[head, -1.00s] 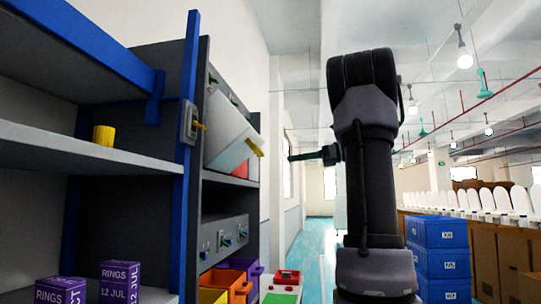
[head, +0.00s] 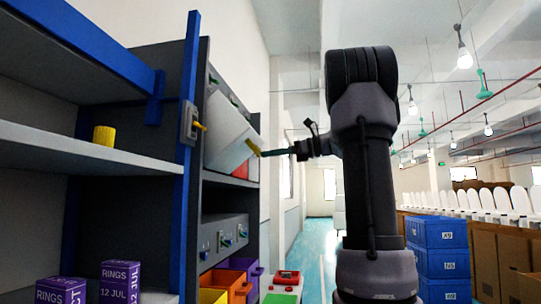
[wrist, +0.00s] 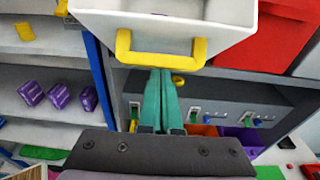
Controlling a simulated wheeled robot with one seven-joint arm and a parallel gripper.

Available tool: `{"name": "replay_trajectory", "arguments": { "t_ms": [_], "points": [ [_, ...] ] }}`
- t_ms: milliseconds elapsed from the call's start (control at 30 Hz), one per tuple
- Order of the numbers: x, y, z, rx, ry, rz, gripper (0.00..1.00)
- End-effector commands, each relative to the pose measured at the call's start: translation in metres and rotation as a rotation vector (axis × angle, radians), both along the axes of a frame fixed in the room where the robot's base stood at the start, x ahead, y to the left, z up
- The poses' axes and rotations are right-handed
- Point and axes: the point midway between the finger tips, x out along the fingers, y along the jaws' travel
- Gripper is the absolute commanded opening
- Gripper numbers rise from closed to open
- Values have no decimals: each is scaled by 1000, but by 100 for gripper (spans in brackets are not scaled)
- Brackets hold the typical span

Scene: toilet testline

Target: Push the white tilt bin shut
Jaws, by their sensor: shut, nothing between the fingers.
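The white tilt bin (head: 226,135) hangs tilted out of the dark cabinet, open, with a yellow handle (head: 254,148) on its front edge. In the wrist view the white bin (wrist: 228,22) fills the top middle, with its yellow handle (wrist: 160,57) facing me. My gripper (head: 263,154) has thin teal fingers, shut and empty, pointing at the handle from the right. In the wrist view the gripper tips (wrist: 160,72) reach the lower edge of the handle. I cannot tell whether they touch it.
A red bin (wrist: 268,35) sits beside the white one. Below is a grey panel (wrist: 225,97) with several switches, then orange (head: 228,279) and purple drawers. A blue post (head: 187,150) and shelves with purple boxes (head: 120,280) stand left. Blue crates (head: 440,260) stand right.

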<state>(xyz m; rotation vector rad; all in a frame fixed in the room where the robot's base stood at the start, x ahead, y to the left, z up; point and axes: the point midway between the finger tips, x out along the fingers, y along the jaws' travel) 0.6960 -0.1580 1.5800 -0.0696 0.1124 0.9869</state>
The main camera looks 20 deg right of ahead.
Motion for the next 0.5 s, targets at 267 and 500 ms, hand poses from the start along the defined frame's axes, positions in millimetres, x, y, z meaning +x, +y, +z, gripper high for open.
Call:
{"name": "replay_trajectory", "arguments": {
  "t_ms": [267, 500],
  "points": [
    [1, 2, 6, -29, 17, 1, 0],
    [2, 3, 10, -47, 31, 1, 0]
  ]
}}
